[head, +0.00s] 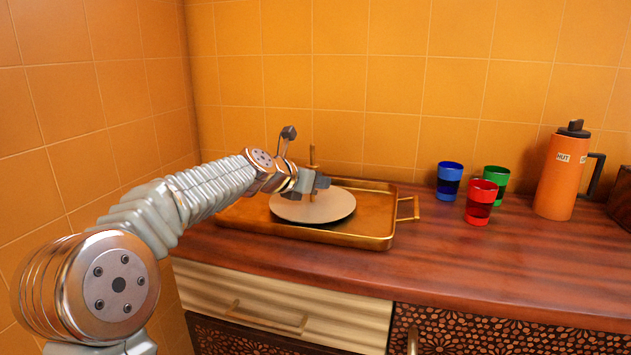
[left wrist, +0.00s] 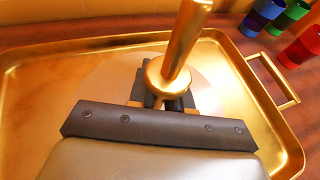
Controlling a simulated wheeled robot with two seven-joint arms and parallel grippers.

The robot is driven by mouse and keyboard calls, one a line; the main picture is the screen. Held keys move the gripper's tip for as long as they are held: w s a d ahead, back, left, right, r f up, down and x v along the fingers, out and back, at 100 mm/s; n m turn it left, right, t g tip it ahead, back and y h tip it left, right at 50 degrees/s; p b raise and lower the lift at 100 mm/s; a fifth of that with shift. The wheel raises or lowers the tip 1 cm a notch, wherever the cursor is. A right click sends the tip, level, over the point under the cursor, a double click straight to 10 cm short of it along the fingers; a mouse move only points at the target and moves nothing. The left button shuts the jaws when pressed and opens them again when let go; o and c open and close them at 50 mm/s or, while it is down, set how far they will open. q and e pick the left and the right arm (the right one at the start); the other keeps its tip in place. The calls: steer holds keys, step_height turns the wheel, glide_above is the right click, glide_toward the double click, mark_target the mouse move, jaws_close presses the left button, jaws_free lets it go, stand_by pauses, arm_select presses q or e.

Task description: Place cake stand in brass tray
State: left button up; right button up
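The cake stand, a pale round plate (head: 325,207) with an upright brass handle (head: 312,158), is over the left-middle part of the brass tray (head: 376,241), inside its rim in the head view. A dark band shows under the plate's front edge; I cannot tell whether the plate touches the tray floor. My left gripper (head: 316,183) is at the handle. In the left wrist view the brass handle (left wrist: 185,45) rises between the dark fingers (left wrist: 165,97), which are closed around it under its brass disc. The disc and fingers hide the lower handle. My right gripper is not in view.
Blue (head: 449,180), green (head: 496,184) and red (head: 481,202) cups stand right of the tray. An orange jug (head: 560,176) stands farther right. Tiled walls close off the back and left. The front right of the wooden counter (head: 480,265) is clear.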

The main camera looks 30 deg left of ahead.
arm_select(q)
steer(key=o, duration=0.4)
steer(key=shift+s+r, duration=0.1)
steer(key=shift+r, duration=0.15)
steer(key=v, duration=1.1)
steer(key=shift+s+r, duration=0.15)
steer(key=shift+s, duration=0.2)
